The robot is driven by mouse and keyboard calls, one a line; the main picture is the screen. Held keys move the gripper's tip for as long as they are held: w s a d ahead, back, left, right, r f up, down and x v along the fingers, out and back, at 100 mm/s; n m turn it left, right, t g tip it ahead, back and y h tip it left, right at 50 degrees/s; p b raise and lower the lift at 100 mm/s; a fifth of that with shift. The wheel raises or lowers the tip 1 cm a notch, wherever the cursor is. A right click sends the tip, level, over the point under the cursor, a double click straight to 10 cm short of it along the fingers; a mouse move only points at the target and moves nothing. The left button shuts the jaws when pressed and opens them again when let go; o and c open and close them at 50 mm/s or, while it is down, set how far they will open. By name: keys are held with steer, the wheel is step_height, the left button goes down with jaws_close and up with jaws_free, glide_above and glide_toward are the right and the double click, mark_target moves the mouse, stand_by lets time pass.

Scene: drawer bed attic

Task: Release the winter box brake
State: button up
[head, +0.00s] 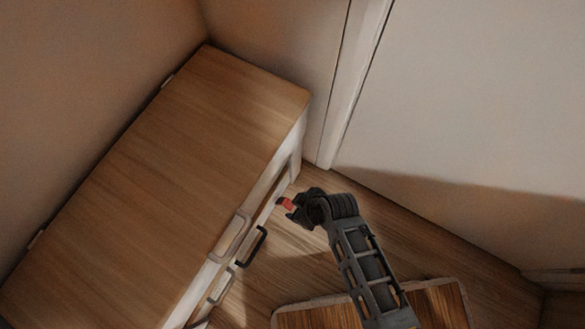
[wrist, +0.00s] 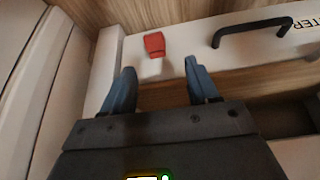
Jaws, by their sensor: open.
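The winter box (wrist: 184,62) is a white-fronted drawer low in a wooden-topped chest. In the wrist view its front carries a dark handle (wrist: 252,30) and partial dark lettering at the right edge. The brake is a small red block (wrist: 154,44) on the white front, left of the handle; it also shows in the head view (head: 287,204). My gripper (wrist: 160,82) is open, its two blue-grey fingers apart and pointing towards the red brake, which lies just beyond and between the tips. Nothing is between the fingers. In the head view my gripper (head: 296,208) is beside the chest's front.
The chest top (head: 165,170) is bare wood. Other handles (head: 222,286) stick out along its front. A wooden-topped piece (head: 440,305) stands at the bottom of the head view. A white door frame (head: 350,85) and pale walls close off the back; some wooden floor (head: 400,225) is clear.

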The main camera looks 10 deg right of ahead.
mark_target(290, 205)
steer(key=shift+n+g, duration=0.3)
steer(key=b+x, duration=0.1)
steer(key=x, duration=0.1)
steer(key=b+x, duration=0.2)
steer(key=x, duration=0.1)
steer(key=d+b+x, duration=0.1)
steer(key=x, duration=0.2)
steer(key=shift+w+f+b, duration=0.15)
steer(key=shift+w+b, duration=0.2)
steer(key=shift+w, duration=0.05)
steer(key=shift+c, duration=0.3)
jaws_close()
